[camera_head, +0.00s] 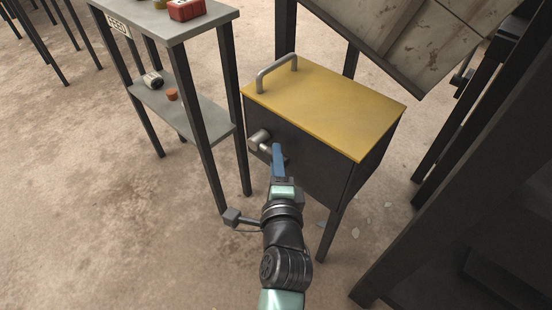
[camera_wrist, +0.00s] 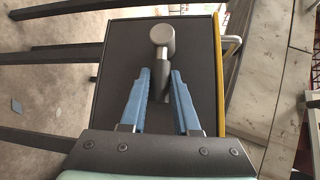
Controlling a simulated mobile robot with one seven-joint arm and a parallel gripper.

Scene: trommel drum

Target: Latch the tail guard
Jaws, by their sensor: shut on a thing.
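The tail guard shows as a yellow lid (camera_head: 325,105) with a grey bar handle (camera_head: 276,72), lying flat on a dark box (camera_head: 310,165). On the box's front face is a latch with a round grey boss (camera_head: 258,138) and a short lever. In the wrist view, the latch boss (camera_wrist: 161,34) shows with its dark lever reaching between my blue fingers. My gripper (camera_head: 276,152) is at the front face, shut on the lever; its fingers also show in the wrist view (camera_wrist: 160,76). The fingers partly hide the lever's end.
A grey two-shelf stand (camera_head: 180,115) is left of the box, with a red case (camera_head: 186,10) on top and small items on the lower shelf. Dark steel framing (camera_head: 465,200) stands to the right. A worn sloping panel (camera_head: 400,35) hangs behind. The ground at front left is clear.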

